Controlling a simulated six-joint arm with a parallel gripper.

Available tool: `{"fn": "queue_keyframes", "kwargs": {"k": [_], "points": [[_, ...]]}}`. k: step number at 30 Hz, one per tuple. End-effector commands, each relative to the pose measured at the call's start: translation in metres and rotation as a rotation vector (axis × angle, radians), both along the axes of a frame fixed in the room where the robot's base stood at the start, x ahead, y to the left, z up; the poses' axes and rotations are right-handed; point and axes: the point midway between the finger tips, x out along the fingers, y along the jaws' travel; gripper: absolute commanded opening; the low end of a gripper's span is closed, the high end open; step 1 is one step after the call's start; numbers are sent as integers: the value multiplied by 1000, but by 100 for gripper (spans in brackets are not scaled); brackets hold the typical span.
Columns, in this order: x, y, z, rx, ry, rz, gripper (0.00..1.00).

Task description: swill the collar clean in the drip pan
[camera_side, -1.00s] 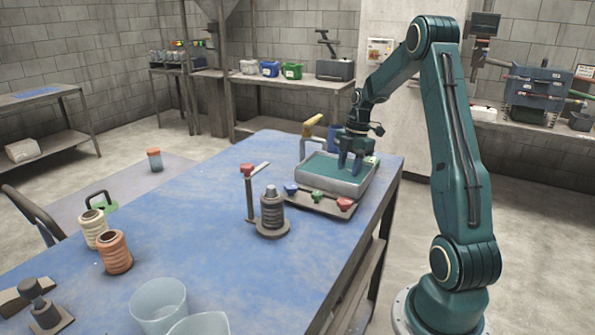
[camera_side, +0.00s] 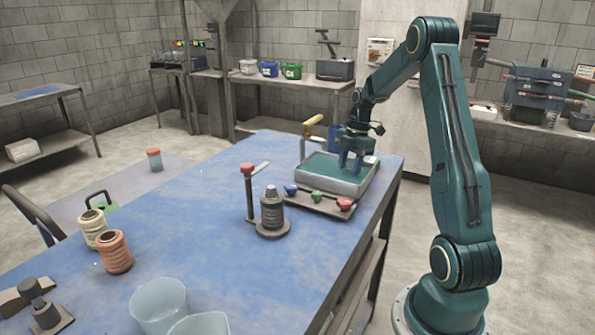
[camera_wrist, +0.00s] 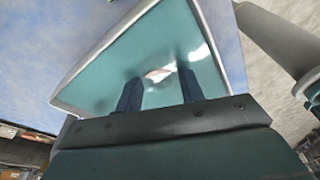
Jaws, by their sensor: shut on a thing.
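The drip pan (camera_side: 333,187) is a pale grey tray of teal liquid at the far right of the blue bench. In the wrist view its pale rim (camera_wrist: 105,48) surrounds the liquid. My gripper (camera_side: 351,172) points down over the pan, with its fingertips low at the liquid. In the wrist view both dark fingers of my gripper (camera_wrist: 158,78) reach into the teal area. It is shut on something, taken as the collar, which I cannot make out. A pale, reddish-edged patch shows between the fingertips; I cannot tell whether it is the collar or a glint.
Red, green and blue knobs (camera_side: 317,196) line the pan's front. A yellow-handled tap (camera_side: 313,120) stands behind it. A post with a red top (camera_side: 248,170) and a dark ribbed piece on a stand (camera_side: 272,210) are left of it. Spools (camera_side: 114,253) and clear beakers (camera_side: 158,305) stand nearer.

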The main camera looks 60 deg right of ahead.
Motion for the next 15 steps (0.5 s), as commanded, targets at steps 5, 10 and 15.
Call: {"fn": "queue_keyframes", "kwargs": {"k": [5, 10, 15], "points": [[-1, 10, -1, 3, 2, 1, 13], [0, 19, -1, 3, 3, 2, 13], [0, 24, -1, 3, 2, 2, 13]]}}
